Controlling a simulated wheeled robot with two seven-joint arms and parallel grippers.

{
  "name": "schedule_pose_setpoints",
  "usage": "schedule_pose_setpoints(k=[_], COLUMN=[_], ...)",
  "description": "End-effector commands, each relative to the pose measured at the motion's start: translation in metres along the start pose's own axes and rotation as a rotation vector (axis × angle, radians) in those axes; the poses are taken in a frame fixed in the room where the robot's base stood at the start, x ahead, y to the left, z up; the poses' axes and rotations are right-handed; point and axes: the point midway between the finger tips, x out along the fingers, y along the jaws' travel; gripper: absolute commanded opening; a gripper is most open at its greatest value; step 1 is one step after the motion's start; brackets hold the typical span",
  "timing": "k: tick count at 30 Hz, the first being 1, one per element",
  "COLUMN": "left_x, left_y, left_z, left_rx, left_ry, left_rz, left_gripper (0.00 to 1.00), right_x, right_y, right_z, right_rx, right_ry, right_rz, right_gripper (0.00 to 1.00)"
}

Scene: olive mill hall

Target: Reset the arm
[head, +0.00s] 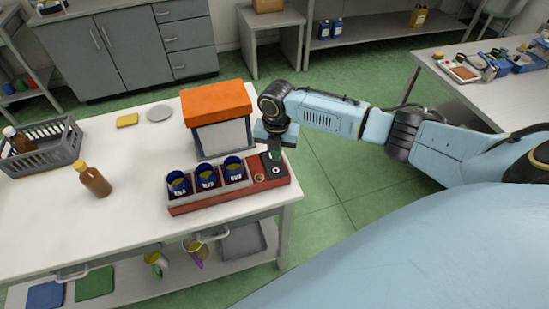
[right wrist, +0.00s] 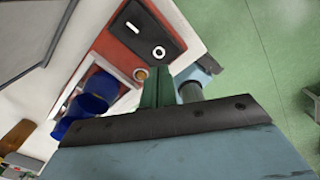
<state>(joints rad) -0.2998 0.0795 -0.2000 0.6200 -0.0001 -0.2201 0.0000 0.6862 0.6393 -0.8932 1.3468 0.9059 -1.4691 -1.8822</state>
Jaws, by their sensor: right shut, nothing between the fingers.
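My right gripper (head: 274,153) is shut and empty, pointing down over the right end of a red tray-like base (head: 229,199) on the white table. In the right wrist view its green fingers (right wrist: 158,75) show together, close to the O end of a black rocker switch (right wrist: 147,32) marked I and O. The switch also shows in the head view (head: 276,171), just below the fingertips. I cannot tell whether they touch it. A small brass-coloured round part (head: 259,178) sits beside the switch. My left gripper is out of view.
Several blue cups (head: 207,177) stand in the red base. An orange-topped box (head: 216,103) stands close behind. A brown bottle (head: 94,181), a grey crate (head: 41,150), a yellow sponge-like block (head: 127,120) and a grey disc (head: 159,113) are further left. Green floor right of the table is free.

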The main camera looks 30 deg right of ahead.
Motion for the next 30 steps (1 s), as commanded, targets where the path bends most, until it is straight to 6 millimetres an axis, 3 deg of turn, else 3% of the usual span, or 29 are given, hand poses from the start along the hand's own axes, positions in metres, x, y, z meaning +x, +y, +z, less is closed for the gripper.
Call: schedule_pose_setpoints(k=[6,23,26,30], left_x=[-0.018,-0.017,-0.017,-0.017], left_y=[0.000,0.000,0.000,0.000], left_z=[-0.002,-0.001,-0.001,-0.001], left_rx=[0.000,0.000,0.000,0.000], left_ry=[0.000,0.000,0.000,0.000], left_rz=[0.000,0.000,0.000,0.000], left_gripper=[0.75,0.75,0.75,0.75], right_x=[-0.018,-0.014,-0.005,0.011], right_y=[0.000,0.001,0.006,0.017], right_z=[0.000,-0.005,-0.027,-0.090], right_rx=[0.000,0.006,0.043,0.199], right_ry=[0.000,0.004,0.016,0.051], right_rz=[0.000,0.002,0.015,0.068], right_gripper=[0.00,0.00,0.00,0.00])
